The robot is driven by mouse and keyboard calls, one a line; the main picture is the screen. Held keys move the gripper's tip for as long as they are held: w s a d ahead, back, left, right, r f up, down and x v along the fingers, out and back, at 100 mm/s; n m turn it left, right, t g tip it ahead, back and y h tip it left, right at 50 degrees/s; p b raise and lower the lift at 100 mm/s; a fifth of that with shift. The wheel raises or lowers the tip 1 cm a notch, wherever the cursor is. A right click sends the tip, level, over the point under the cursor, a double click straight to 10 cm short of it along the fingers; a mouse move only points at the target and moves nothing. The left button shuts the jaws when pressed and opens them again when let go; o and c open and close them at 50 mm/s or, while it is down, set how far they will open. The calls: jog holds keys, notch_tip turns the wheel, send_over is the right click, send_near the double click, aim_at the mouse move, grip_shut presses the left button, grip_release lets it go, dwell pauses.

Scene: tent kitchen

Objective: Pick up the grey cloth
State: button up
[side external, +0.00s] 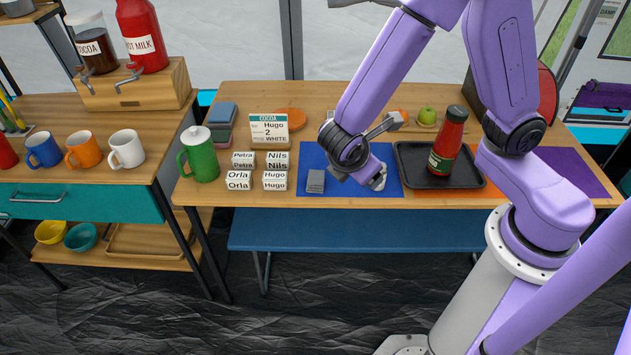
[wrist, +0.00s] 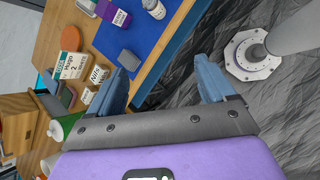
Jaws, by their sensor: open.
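A small grey folded piece, which looks like the grey cloth (side external: 315,181), lies on the front left part of the blue mat (side external: 309,156). The cloth (wrist: 128,60) also shows in the wrist view, just beyond the left fingertip. My gripper (side external: 387,150) is to the right of the cloth and above the blue mat, apart from it. In the wrist view my gripper (wrist: 165,65) has its fingers wide apart with nothing between them.
White name blocks (side external: 275,161) and a green jug (side external: 200,155) stand left of the cloth. A black tray (side external: 412,160) with a red bottle (side external: 448,140) is to the right. A purple box (wrist: 120,18) and white bottle (wrist: 153,8) stand on the mat.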

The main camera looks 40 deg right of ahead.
jog(key=w+a+f+n+t+h, duration=0.2)
jog(key=w+f+n+h, duration=0.15)
jog(key=w+f, duration=0.35)
jog(key=n+t, duration=0.4)
jog(key=n, duration=0.2)
send_near(315, 178)
jog(key=shift+m, duration=0.25)
jog(key=x, duration=0.4)
jog(key=shift+x, duration=3.3)
jog(key=shift+y, duration=0.25)
jog(key=shift+s, duration=0.1)
jog(key=c, duration=1)
